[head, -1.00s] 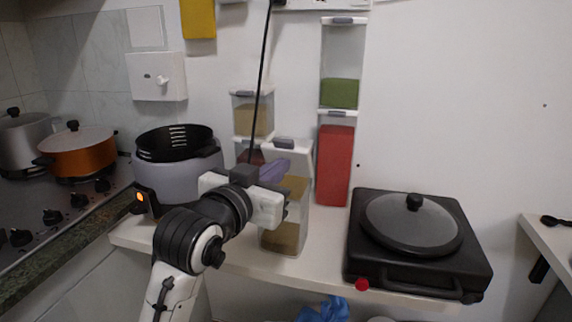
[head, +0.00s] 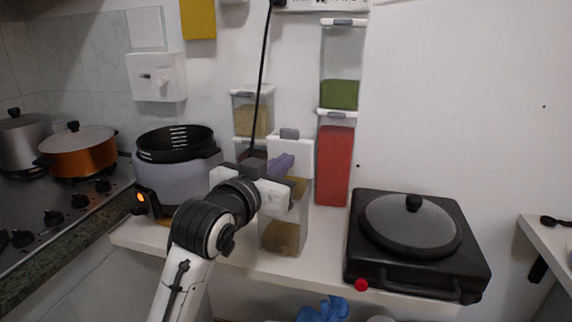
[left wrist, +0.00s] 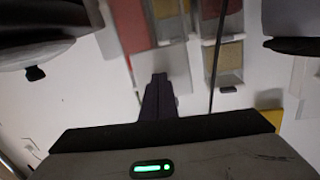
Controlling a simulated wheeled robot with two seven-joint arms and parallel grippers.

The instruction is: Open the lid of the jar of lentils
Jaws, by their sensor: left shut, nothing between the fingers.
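A clear jar with yellow-brown contents (head: 282,237) stands on the shelf in the head view, partly hidden by my left arm. It appears to be the lentil jar, though I read no label. Its white lid (head: 291,143) with a grey latch is tilted up, showing as a near-upright panel at the back of the jar. My left gripper (head: 284,161) is shut and empty, in front of the lid and over the jar. In the left wrist view the closed fingers (left wrist: 160,80) overlap a pale panel, probably the lid; contact is unclear. My right gripper is out of view.
A stacked green jar (head: 340,93) and red jar (head: 335,165) stand right of the jar. A pale brown jar (head: 252,121) stands behind left. A grey cooker (head: 178,178) is left, a black hotplate (head: 372,262) right. A black cable (head: 264,65) hangs close behind my gripper.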

